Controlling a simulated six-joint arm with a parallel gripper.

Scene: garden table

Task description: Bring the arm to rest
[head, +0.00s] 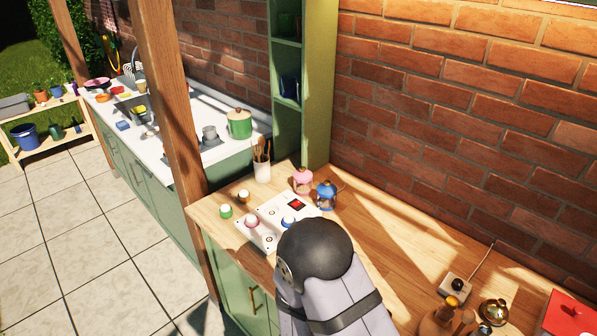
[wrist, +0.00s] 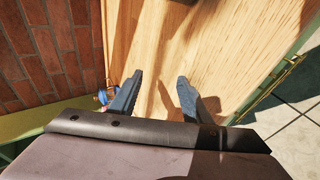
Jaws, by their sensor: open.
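My gripper (wrist: 158,88) shows in the wrist view with its two dark fingers apart and nothing between them. It is above the wooden counter (wrist: 150,45), with bare wood between and beyond the fingertips. In the head view my arm rises at the lower middle in front of the counter (head: 400,235). Its rounded dark joint hides part of the worktop, and my gripper cannot be made out there.
A white panel (head: 272,240) with egg cups on and near it lies left of my arm. A pink lantern (head: 303,182), a blue lantern (head: 326,196) and a utensil pot (head: 262,171) stand behind. A brick wall (head: 450,120) bounds the back. A red box (head: 568,318) stands far right.

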